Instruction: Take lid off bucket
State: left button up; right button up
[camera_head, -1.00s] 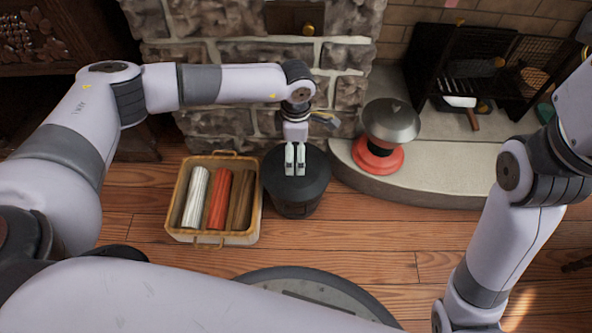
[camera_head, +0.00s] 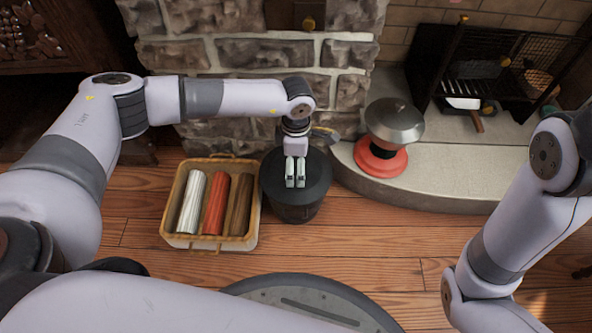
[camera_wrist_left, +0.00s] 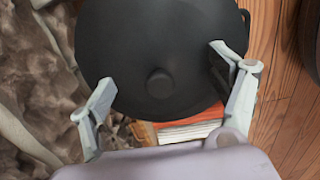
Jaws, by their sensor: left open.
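The dark bucket (camera_head: 294,212) stands on the wooden floor beside the stone wall. Its round black lid (camera_head: 316,178) covers the top. In the left wrist view the lid (camera_wrist_left: 160,40) shows a small round knob (camera_wrist_left: 159,83) near its lower middle. My left gripper (camera_head: 295,184) hangs over the lid, pointing down. In the left wrist view its two fingers (camera_wrist_left: 168,80) are spread wide on either side of the knob, with nothing between them that they touch. My right arm shows at the right of the head view, but its gripper is outside the frame.
A basket (camera_head: 168,218) with rolled white, red and brown items stands just left of the bucket. A red and silver pot-like object (camera_head: 394,122) sits on the curved stone hearth (camera_head: 450,165) to the right. The floor in front is clear.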

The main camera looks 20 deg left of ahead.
pick_arm(q)
jog(key=shift+s+a+f, duration=0.1)
jog(key=c, duration=1.7)
jog(key=shift+o, duration=0.2)
